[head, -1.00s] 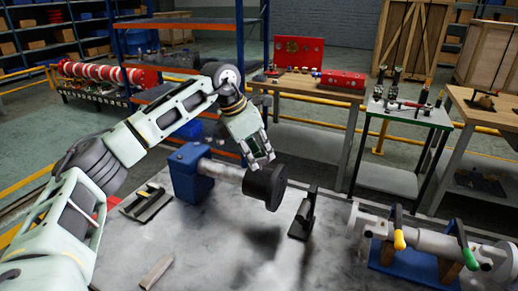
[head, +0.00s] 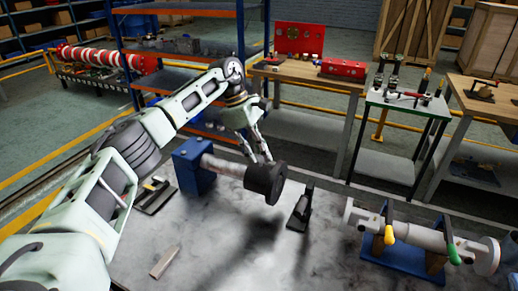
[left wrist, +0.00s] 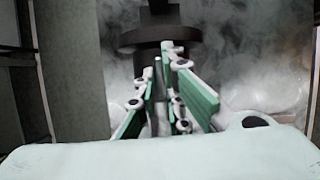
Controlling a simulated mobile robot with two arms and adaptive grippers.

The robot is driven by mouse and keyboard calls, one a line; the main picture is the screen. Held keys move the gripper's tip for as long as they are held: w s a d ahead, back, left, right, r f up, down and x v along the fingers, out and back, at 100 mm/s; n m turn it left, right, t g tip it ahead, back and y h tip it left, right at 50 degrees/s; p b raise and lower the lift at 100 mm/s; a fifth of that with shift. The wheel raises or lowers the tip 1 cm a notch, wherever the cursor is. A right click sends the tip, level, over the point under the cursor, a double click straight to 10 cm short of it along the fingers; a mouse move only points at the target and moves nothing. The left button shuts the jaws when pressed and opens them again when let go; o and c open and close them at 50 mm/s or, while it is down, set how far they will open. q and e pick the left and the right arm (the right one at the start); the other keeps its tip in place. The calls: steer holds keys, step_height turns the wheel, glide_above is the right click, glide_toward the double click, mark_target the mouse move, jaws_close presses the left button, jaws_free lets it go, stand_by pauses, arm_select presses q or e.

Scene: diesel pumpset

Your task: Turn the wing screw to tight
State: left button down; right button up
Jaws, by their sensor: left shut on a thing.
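My left gripper (head: 264,156) reaches down to the grey shaft (head: 222,166), just behind the black round end piece (head: 265,183). The shaft runs out of a blue block (head: 194,168) on the grey table. In the left wrist view my left gripper (left wrist: 168,62) has its green-padded fingers close together around a slim dark upright piece (left wrist: 158,78), which looks like the wing screw. The fingers hide most of it, so its wings and angle cannot be told. The black end piece (left wrist: 150,37) lies just beyond the fingertips. My right gripper is not in view.
A black stand (head: 300,210) is to the right of the end piece. A pipe assembly with yellow and green handles (head: 420,236) lies at the right. A small grey bar (head: 165,262) and a dark tray (head: 152,197) lie at the left. The table's middle front is clear.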

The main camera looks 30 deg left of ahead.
arm_select(q)
steer(key=shift+m, duration=0.4)
steer(key=c, duration=1.9)
jaws_free()
steer(key=shift+o, duration=0.2)
steer(key=v, duration=1.2)
steer(key=shift+w+r, duration=0.15)
